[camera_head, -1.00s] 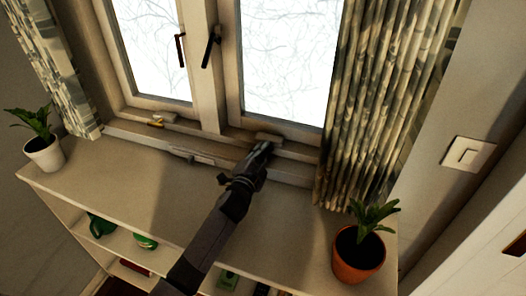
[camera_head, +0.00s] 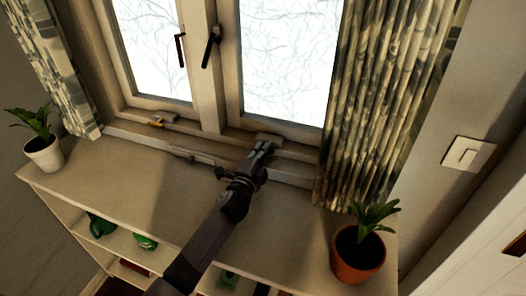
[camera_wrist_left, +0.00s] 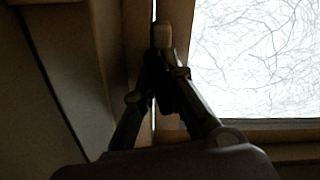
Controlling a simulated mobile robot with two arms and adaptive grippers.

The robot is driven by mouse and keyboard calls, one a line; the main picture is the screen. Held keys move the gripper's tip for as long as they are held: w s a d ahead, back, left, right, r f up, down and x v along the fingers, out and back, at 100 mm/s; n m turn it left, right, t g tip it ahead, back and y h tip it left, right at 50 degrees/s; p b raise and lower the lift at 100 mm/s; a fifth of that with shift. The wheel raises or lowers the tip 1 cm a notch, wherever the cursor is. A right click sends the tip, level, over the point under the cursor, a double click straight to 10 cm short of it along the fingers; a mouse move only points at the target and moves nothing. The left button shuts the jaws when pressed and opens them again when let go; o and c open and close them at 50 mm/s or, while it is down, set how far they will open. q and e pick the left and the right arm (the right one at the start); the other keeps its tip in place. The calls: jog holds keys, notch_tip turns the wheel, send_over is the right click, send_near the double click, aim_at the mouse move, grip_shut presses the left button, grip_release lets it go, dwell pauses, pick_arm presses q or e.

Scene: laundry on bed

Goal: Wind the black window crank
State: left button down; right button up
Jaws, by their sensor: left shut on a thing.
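My left gripper (camera_head: 261,152) reaches from the bottom of the head view to the sill below the right window pane. It is shut on the black crank, which is mostly hidden by the fingers. In the left wrist view the gripper (camera_wrist_left: 162,88) has its fingers closed around a dark piece, the crank (camera_wrist_left: 166,100). A pale housing (camera_head: 269,138) sits on the window frame just past the fingertips. My right gripper is not in view.
A second, yellow-ended fitting (camera_head: 157,122) lies on the left sill. Two dark window handles hang on the frames, one of them a black handle (camera_head: 211,47). A terracotta pot plant (camera_head: 357,262) stands to the right and a white pot plant (camera_head: 43,154) to the left.

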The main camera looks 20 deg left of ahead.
pick_arm(q)
jog(key=shift+m, duration=1.5)
jog(key=shift+f, duration=0.1)
jog(key=c, duration=1.6)
grip_release()
jog(key=shift+c, duration=0.2)
jog(key=shift+s, duration=0.1)
jog(key=s, duration=1.2)
jog(key=shift+a, duration=0.2)
jog(key=shift+w, duration=0.1)
